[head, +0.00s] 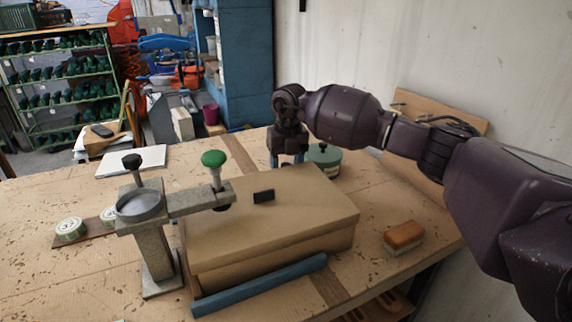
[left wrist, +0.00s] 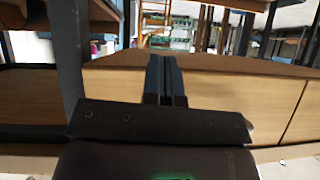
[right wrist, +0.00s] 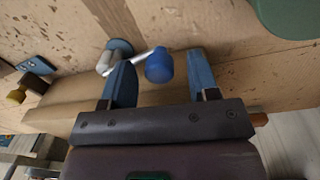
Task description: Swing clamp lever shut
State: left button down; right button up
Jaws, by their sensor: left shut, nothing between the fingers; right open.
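A clamp lever (right wrist: 134,61), a bent silver rod with a blue knob (right wrist: 159,68), shows in the right wrist view on the bench behind the beige block (head: 279,213). The block hides it in the head view. My right gripper (right wrist: 160,60) is open, its blue fingers on either side of the knob; I cannot tell whether they touch it. In the head view my right gripper (head: 287,161) points down behind the block's far edge. My left gripper (left wrist: 166,62) is shut and empty, facing the wooden bench side, and is outside the head view.
A green tin (head: 325,161) stands beside my right gripper; a brush (head: 404,237) lies right. Bench left front is clear.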

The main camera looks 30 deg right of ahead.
pick_arm(q)
jog(key=shift+s+f, duration=0.1)
jog(key=shift+s, duration=0.05)
pick_arm(e)
jog(key=shift+f, duration=0.2)
grip_shut()
pick_arm(q)
jog(key=shift+s+a, duration=0.1)
jog(key=shift+s, duration=0.05)
